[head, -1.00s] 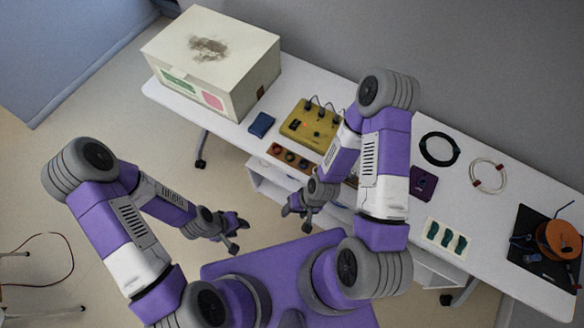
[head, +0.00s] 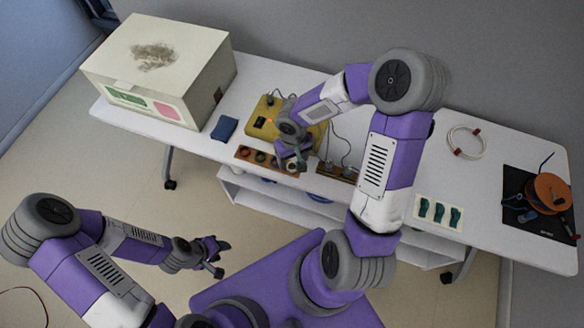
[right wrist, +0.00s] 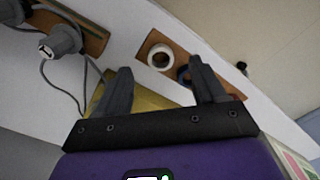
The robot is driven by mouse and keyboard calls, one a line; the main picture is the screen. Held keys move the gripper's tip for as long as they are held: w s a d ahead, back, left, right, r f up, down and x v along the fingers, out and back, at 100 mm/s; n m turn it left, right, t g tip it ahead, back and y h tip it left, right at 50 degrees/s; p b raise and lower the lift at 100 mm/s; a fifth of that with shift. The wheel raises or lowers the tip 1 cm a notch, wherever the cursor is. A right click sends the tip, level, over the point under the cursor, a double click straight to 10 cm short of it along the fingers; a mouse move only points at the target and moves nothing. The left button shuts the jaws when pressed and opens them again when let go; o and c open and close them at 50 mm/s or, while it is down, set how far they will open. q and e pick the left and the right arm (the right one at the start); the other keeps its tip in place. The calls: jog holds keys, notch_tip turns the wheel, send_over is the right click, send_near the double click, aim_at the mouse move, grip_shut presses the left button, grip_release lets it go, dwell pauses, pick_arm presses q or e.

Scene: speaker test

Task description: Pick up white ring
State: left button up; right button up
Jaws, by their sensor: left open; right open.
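A white ring (right wrist: 160,57) lies on a brown board (right wrist: 147,45) in the right wrist view, between and beyond my two fingertips. A blue ring (right wrist: 184,75) is beside it, partly hidden by a finger. In the head view the brown board (head: 243,153) is at the table's front edge; I cannot make out the white ring there, where my gripper covers part of the board. My right gripper (head: 297,165) is open above the board's right end, and its open fingers also show in the right wrist view (right wrist: 161,70). My left gripper (head: 219,258) is open and empty, off the table.
A yellow device (head: 266,112) with knobs and cables is just behind the board. A second brown board (head: 350,175) is to the right. A large white box (head: 160,70), a blue pouch (head: 225,128), a white cable coil (head: 466,142) and an orange reel (head: 548,192) are on the table.

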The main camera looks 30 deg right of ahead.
aim_at(293, 169)
notch_tip(293, 169, down, 5)
jog(key=shift+r+b, duration=0.15)
jog(key=shift+b, duration=0.55)
jog(key=shift+c, duration=0.2)
jog(key=c, duration=0.9)
